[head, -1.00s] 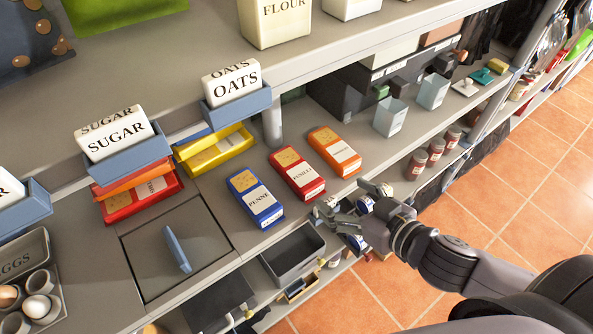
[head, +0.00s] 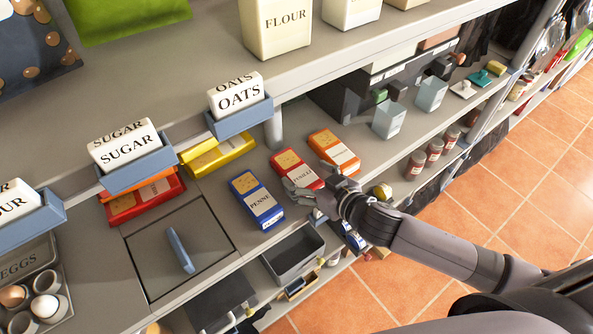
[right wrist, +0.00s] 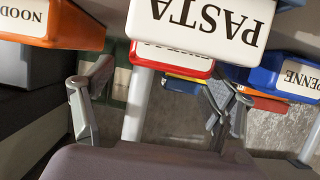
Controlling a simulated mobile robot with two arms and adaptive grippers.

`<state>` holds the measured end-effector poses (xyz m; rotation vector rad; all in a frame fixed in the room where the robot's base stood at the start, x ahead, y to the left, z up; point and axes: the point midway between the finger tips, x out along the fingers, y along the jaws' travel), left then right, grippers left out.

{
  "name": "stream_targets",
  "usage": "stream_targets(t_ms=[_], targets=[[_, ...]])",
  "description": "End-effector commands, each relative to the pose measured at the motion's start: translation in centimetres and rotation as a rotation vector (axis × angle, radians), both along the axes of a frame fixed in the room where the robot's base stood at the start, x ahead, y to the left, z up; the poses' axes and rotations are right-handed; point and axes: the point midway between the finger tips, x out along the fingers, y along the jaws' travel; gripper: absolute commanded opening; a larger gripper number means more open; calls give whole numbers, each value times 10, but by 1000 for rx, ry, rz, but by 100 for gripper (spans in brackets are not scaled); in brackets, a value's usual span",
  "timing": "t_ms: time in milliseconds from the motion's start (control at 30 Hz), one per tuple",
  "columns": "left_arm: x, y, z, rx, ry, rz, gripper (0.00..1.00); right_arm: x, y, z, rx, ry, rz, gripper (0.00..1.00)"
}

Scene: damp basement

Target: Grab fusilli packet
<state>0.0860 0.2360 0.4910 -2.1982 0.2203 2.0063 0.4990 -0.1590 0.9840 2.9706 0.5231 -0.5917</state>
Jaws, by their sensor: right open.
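The fusilli packet (head: 290,163) is red with a white label. It lies on the shelf counter between the blue penne packet (head: 256,199) and an orange packet (head: 333,152). My right gripper (head: 304,182) is open at the packet's near end and covers part of it. In the right wrist view, the fusilli packet (right wrist: 184,69) shows between the spread fingers, largely hidden behind a white PASTA label (right wrist: 205,25). I cannot tell from the views whether a finger touches the packet. My left gripper is not in view.
A grey open bin (head: 292,256) sits below the counter's front edge. Blue holders with sugar (head: 135,175) and oats (head: 242,120) stand to the left. A yellow packet (head: 218,153) lies behind. Jars (head: 416,164) stand on the shelf at right.

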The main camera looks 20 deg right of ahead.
Motion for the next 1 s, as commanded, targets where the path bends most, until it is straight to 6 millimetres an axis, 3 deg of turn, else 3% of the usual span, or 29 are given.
stream_targets(t_ms=[167, 300, 633, 1000], targets=[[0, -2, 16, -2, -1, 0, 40, 23, 11, -2, 0, -2, -1, 78], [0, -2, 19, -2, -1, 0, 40, 36, 16, -11, 0, 0, -1, 78], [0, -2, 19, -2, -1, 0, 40, 40, 18, -15, 0, 0, 0, 78], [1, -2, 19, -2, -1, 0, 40, 40, 18, -15, 0, 0, 0, 53]])
